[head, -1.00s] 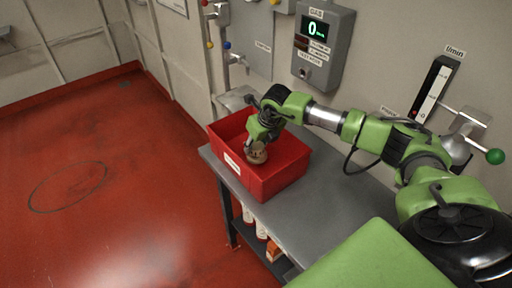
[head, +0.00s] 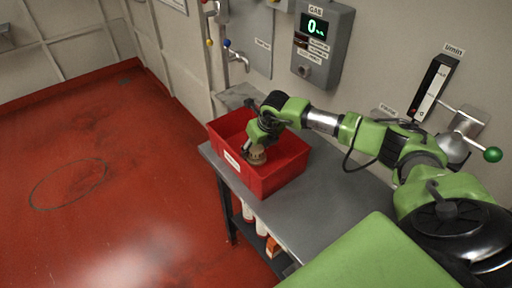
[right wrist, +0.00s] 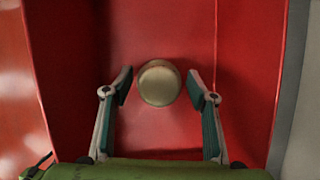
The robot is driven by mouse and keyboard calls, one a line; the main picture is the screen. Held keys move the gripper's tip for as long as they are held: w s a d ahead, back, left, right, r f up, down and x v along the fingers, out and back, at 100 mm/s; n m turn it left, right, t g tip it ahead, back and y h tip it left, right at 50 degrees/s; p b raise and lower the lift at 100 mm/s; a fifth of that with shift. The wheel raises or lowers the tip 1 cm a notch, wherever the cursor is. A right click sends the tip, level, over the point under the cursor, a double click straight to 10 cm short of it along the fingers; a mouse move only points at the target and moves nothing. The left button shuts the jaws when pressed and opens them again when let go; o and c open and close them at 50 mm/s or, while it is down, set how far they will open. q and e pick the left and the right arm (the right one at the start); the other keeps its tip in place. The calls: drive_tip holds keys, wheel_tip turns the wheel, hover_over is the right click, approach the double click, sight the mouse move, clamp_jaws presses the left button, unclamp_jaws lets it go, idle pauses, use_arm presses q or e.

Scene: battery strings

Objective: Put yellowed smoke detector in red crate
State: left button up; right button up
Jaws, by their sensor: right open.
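The red crate (head: 270,182) stands on the grey bench. The yellowed smoke detector (head: 257,156) is a small tan round piece inside the crate. In the right wrist view the detector (right wrist: 159,83) shows as a pale round disc against the red crate (right wrist: 165,25). My right gripper (head: 254,152) reaches down into the crate at the detector. In the right wrist view its fingers (right wrist: 161,90) are spread on either side of the detector, with gaps between. Whether the detector rests on the crate floor is hard to tell. My left gripper is not in view.
The grey bench (head: 322,212) is clear to the right of the crate. A wall-mounted gas meter box (head: 321,45) and a lever with a green knob (head: 492,154) are behind. Bottles and an orange box (head: 273,248) sit on the lower shelf.

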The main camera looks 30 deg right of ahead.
drive_tip(key=p+v, duration=0.7)
drive_tip(key=v, duration=0.5)
drive_tip(key=shift+p, duration=0.4)
